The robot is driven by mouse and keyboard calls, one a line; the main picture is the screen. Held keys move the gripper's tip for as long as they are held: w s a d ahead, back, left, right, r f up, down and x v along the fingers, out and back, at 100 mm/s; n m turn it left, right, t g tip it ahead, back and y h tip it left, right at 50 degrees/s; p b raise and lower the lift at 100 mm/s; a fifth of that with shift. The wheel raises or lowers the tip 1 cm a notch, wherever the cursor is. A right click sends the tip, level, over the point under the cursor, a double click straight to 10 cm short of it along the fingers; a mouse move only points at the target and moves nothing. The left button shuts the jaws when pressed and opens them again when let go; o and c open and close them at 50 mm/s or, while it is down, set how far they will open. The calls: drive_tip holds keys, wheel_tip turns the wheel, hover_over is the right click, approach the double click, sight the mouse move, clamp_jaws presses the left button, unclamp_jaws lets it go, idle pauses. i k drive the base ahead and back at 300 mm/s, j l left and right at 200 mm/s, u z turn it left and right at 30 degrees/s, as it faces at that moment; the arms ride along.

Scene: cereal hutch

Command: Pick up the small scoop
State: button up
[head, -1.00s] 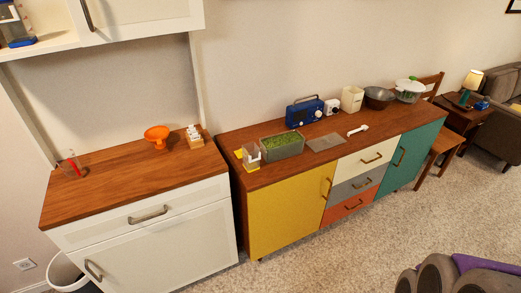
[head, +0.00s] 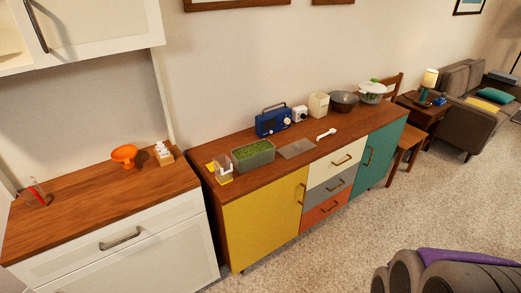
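A small white scoop (head: 326,135) lies on the wooden top of the colourful sideboard (head: 290,169), right of a flat grey mat (head: 297,149). It lies flat near the front edge, above the cream drawer, with clear wood around it. Nothing touches it. My gripper is not in view; only rounded grey and purple parts, seemingly of my own body, show at the bottom right, well apart from the scoop.
Behind the scoop stand a blue radio (head: 273,120), a small white device (head: 299,114), a cream canister (head: 318,105) and a dark bowl (head: 344,102). A planter (head: 253,155) is further left. The carpet (head: 310,260) before the sideboard is clear.

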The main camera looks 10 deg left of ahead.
sight(326, 135)
drive_tip(key=i+l+u, duration=0.1)
drive_tip(key=i, duration=0.45)
drive_tip(key=i+l, duration=0.15)
drive_tip(key=i, duration=0.45)
drive_tip(key=i+l+u, duration=0.15)
drive_tip(key=i, duration=0.4)
drive_tip(key=i+l, duration=0.2)
drive_tip(key=i, duration=0.35)
drive_tip(key=u, duration=0.05)
